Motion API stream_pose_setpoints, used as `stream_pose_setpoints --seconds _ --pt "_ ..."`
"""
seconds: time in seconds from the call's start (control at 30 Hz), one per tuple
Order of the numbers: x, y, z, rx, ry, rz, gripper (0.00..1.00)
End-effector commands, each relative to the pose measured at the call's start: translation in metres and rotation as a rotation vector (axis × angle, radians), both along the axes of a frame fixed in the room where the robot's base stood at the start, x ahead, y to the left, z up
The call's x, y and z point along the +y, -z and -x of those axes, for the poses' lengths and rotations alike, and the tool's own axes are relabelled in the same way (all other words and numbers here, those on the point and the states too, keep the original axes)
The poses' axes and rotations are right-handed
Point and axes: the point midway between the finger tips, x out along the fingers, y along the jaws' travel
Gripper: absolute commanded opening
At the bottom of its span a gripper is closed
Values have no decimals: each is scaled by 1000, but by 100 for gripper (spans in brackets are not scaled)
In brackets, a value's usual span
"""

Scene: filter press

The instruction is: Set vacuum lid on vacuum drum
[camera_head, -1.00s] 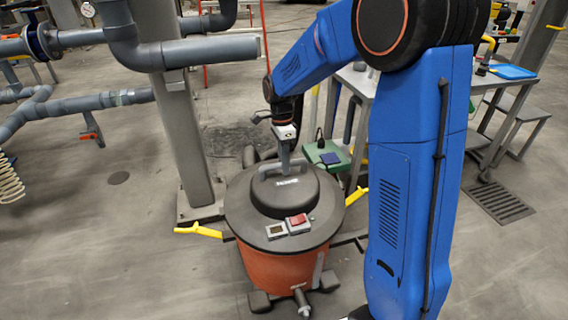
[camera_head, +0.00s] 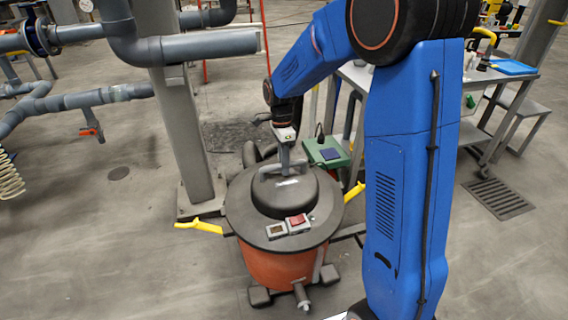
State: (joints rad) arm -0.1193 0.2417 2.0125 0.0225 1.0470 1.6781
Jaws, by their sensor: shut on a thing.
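The vacuum lid (camera_head: 247,222) is a dark grey disc with a raised dome, a grey handle on top and a red switch at its front. It lies over the top of the orange-red vacuum drum (camera_head: 277,268), and it looks level. I cannot tell whether it is fully seated. My gripper (camera_head: 285,168) points down and is shut on the lid's handle. The contact at the fingertips is small in the picture. Yellow latches (camera_head: 199,227) stick out at the left and right sides of the drum.
A grey steel column (camera_head: 185,130) stands close behind and left of the drum, with grey pipes (camera_head: 195,48) beside it. A green box (camera_head: 327,153) and a metal table (camera_head: 357,78) are behind right. The floor at left front is clear.

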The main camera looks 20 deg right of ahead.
Motion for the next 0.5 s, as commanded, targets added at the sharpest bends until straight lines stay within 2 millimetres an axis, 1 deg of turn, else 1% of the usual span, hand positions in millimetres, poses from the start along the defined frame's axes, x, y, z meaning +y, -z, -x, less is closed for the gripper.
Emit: stream_pose_setpoints --seconds 0.2,0.23,0.3,0.5 --pt "0 -1 0 -2 0 0 0" --pt "0 -1 0 -2 0 0 26" --pt "0 -1 0 -2 0 0 40" --pt "0 0 0 -1 0 0 40"
